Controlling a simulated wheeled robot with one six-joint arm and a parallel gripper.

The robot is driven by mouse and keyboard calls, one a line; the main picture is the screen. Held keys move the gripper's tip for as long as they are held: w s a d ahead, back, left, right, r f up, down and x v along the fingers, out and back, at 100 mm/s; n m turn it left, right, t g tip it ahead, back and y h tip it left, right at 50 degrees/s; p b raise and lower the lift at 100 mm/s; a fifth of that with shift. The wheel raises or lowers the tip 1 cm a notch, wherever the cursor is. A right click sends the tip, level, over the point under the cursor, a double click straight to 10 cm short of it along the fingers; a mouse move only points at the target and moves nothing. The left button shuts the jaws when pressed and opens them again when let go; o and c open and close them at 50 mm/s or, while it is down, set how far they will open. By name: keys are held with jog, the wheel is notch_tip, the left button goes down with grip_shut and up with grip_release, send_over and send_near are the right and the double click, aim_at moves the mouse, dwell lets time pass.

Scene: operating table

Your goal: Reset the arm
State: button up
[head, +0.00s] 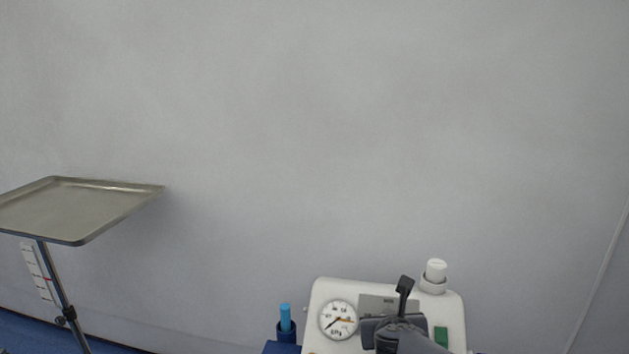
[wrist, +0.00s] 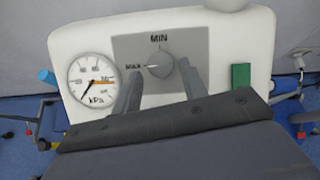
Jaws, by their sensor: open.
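A white suction unit (head: 320,295) stands at the bottom right of the head view and fills the top of the wrist view (wrist: 75,50). Its grey panel carries MIN and MAX labels and a round grey knob (wrist: 160,60). My gripper (wrist: 159,74) is open, with one finger on each side of the knob's lower part. I cannot tell whether the fingers touch it. In the head view my gripper (head: 392,320) hides much of the panel and the knob.
A kPa gauge (head: 338,320) sits left of the panel and a green switch (wrist: 241,76) right of it. A white capped port (head: 435,272) rises on top. A blue tube holder (head: 286,330) is beside the unit. A metal tray (head: 75,205) stands far left before a bare wall.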

jog(key=shift+b+x, duration=0.35)
jog(key=shift+x, duration=0.75)
jog(key=shift+w+n, duration=0.1)
jog(key=shift+n, duration=0.2)
jog(key=n+y, duration=0.1)
jog(key=n, duration=0.3)
jog(key=n+y+p, duration=0.1)
jog(key=n, duration=0.1)
jog(key=shift+d+y, duration=0.25)
jog(key=shift+y, duration=0.05)
jog(key=n+y, duration=0.1)
jog(key=n, duration=0.2)
jog(key=n+g+p, duration=0.1)
jog(key=n, duration=0.1)
jog(key=shift+d+r+n+y, duration=0.1)
jog(key=shift+r+n+y, duration=0.05)
jog(key=shift+n+y, duration=0.25)
jog(key=n+g+p, duration=0.1)
jog(key=n, duration=0.2)
jog(key=n+g+p, duration=0.1)
jog(key=n, duration=0.1)
jog(key=shift+w+r+n+y, duration=0.15)
jog(key=shift+n+y, duration=0.25)
jog(key=shift+n+g+p, duration=0.6)
jog(key=shift+n+p, duration=0.05)
jog(key=shift+n, duration=0.55)
jog(key=n+g+p, duration=0.1)
jog(key=n, duration=0.1)
jog(key=shift+w+n, duration=0.1)
jog(key=shift+n, duration=0.3)
